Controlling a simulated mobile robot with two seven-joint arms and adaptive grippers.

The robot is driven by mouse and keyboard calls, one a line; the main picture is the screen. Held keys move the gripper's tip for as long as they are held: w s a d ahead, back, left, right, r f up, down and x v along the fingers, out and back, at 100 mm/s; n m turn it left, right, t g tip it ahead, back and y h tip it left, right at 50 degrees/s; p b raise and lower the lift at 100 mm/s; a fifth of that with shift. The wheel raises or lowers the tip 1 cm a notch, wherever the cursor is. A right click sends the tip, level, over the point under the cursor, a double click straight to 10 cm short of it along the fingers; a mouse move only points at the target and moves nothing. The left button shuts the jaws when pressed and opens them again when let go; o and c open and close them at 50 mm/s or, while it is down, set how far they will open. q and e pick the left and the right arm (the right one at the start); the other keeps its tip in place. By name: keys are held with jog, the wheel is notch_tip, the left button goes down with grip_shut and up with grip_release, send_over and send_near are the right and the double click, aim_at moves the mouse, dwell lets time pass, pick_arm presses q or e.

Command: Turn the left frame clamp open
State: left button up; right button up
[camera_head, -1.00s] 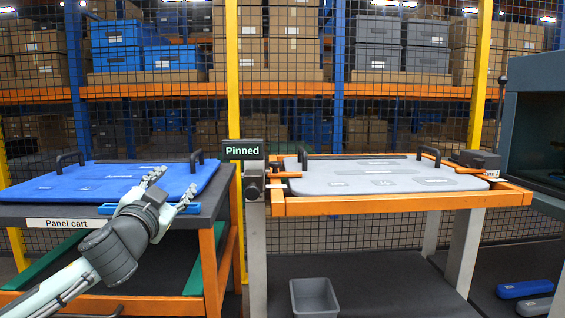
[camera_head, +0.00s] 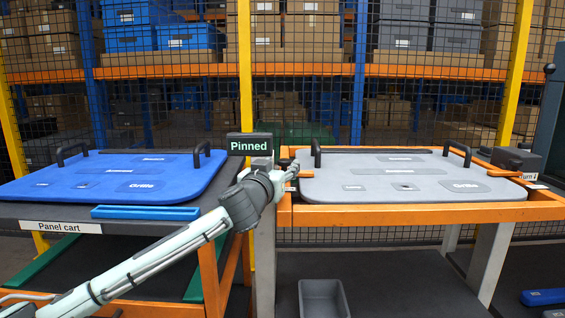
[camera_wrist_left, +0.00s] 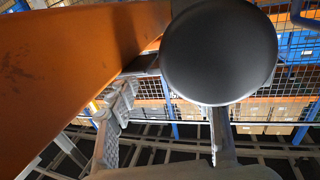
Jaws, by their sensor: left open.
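The left frame clamp, with a short orange lever (camera_head: 305,174), sits at the left end of the orange frame (camera_head: 420,213). My left gripper (camera_head: 286,166) is beside it, at the frame's left corner, and hides part of the clamp. In the left wrist view, the left gripper's fingers (camera_wrist_left: 170,100) are apart with nothing seen between their tips. A large round dark knob (camera_wrist_left: 220,50) shows close above them, with an orange beam (camera_wrist_left: 75,70) at left. Whether a finger touches the clamp I cannot tell. My right gripper is not in view.
A grey panel (camera_head: 405,172) lies in the frame. The right clamp (camera_head: 505,170) is at its far right. A "Pinned" sign (camera_head: 250,144) stands behind my gripper. A blue panel (camera_head: 120,176) lies on the panel cart at left. A grey bin (camera_head: 323,298) is below.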

pick_arm(q)
jog(key=shift+x, duration=0.85)
grip_shut()
